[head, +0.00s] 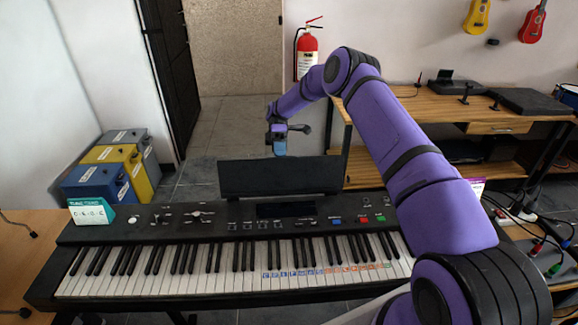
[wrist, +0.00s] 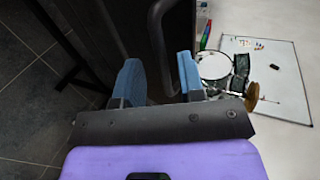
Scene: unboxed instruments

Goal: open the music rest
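The music rest (head: 280,177) is a wide black panel. It stands raised, roughly upright, at the rear middle of the keyboard (head: 150,225). My gripper (head: 279,150) points down just above and apparently behind its top edge in the head view. In the wrist view, my gripper's (wrist: 158,70) two blue fingers are spread apart, with nothing clearly held between them. A dark surface fills the area beyond the fingers, and a dark curved bar shows near the right finger. I cannot tell which parts these are, or whether the fingers touch the rest.
Blue, yellow and grey boxes (head: 85,184) stand at the left, behind a small teal-and-white card (head: 92,211). A wooden desk (head: 440,106) with gear is at the back right. A fire extinguisher (head: 307,55) hangs on the wall. The wrist view shows a whiteboard (wrist: 275,75) and drum (wrist: 213,66).

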